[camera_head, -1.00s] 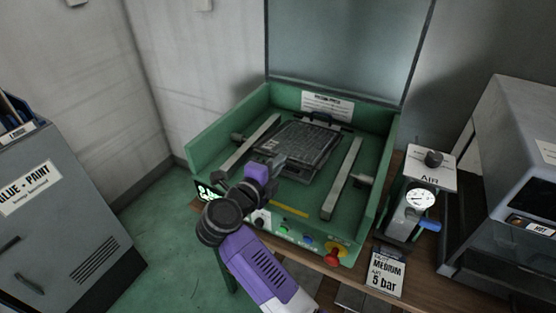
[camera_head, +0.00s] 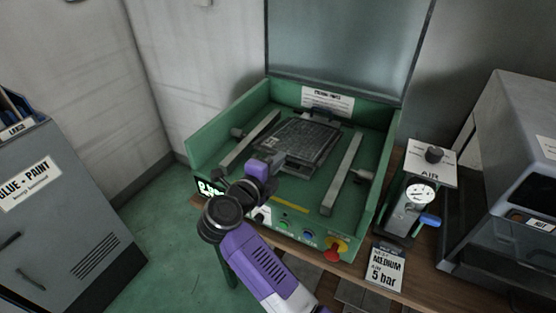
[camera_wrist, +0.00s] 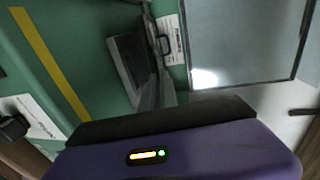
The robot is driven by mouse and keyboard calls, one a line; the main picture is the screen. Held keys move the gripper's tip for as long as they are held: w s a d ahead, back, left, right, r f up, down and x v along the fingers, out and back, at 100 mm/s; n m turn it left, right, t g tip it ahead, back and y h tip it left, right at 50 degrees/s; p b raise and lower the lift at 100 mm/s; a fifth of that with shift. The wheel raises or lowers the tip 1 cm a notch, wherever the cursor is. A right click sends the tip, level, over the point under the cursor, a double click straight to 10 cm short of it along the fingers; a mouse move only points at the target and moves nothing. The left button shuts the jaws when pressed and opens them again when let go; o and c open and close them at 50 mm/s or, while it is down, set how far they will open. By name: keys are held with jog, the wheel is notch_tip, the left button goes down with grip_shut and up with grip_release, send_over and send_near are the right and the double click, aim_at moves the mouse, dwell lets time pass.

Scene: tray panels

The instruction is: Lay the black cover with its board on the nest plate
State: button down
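The black cover (camera_head: 302,138), a dark ribbed flat panel, lies in the middle of the green press, over a grey plate whose front edge (camera_head: 300,169) shows below it. That plate appears to be the nest plate. I cannot make out the board. My gripper (camera_head: 279,160) is at the cover's front left, low over the press bed; I cannot tell whether it touches the cover. In the wrist view the fingers (camera_wrist: 160,92) point toward a dark panel (camera_wrist: 130,55) and its handle. The gap between the fingers is not clear.
Two grey bars flank the plate, left (camera_head: 249,140) and right (camera_head: 343,173). The press has green side walls and a raised clear lid (camera_head: 335,45). Buttons and a red knob (camera_head: 332,253) are at its front. An air regulator (camera_head: 420,195) stands to the right.

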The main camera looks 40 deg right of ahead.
jog(key=c, duration=1.6)
grip_release()
jog(key=shift+o, duration=0.2)
jog(key=shift+a, duration=0.1)
jog(key=v, duration=0.7)
jog(key=shift+a+b, duration=0.25)
jog(key=shift+b, duration=0.1)
jog(key=shift+s, duration=0.1)
